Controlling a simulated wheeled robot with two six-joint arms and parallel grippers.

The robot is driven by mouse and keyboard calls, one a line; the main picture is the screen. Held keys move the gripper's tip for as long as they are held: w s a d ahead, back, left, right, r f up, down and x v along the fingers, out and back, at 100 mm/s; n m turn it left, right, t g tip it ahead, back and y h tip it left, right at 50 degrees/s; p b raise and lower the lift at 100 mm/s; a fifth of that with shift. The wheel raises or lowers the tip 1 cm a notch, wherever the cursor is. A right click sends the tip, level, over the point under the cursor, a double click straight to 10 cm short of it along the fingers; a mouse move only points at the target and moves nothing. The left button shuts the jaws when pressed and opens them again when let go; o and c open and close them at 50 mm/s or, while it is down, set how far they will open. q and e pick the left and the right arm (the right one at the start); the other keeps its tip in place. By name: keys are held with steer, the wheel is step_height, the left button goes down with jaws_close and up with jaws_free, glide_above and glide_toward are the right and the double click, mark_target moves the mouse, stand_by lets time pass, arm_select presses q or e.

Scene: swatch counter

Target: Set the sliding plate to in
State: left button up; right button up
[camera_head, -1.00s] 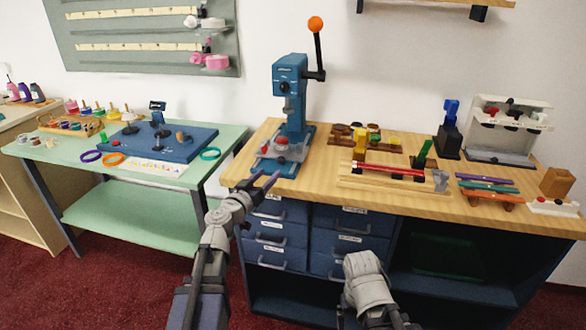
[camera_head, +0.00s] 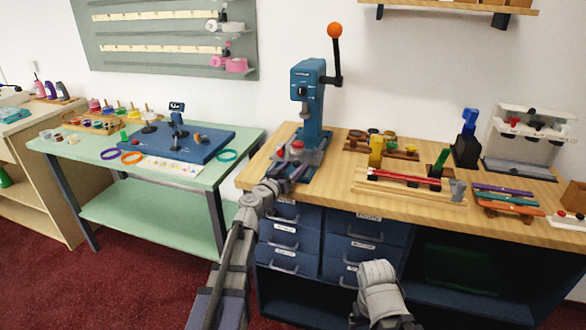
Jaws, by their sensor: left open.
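A blue press (camera_head: 309,95) stands at the left end of the wooden counter, with a black side lever topped by an orange ball. At its foot, a low plate (camera_head: 282,154) carries a red-topped round piece (camera_head: 297,147). I take this to be the sliding plate, but cannot tell how far in or out it sits. My left gripper (camera_head: 290,174) is open at the front of the press base, with its fingers pointing at it. It hides part of the base's front, and I cannot tell whether it touches the plate.
Blue drawers (camera_head: 292,240) with handles sit below the counter (camera_head: 340,193). To the right are a wooden jig with a red bar (camera_head: 405,177), a rack of small pots (camera_head: 383,143) and coloured strips (camera_head: 503,198).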

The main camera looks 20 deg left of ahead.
arm_select(q)
steer(key=shift+c, duration=0.3)
jaws_close()
stand_by(1.1)
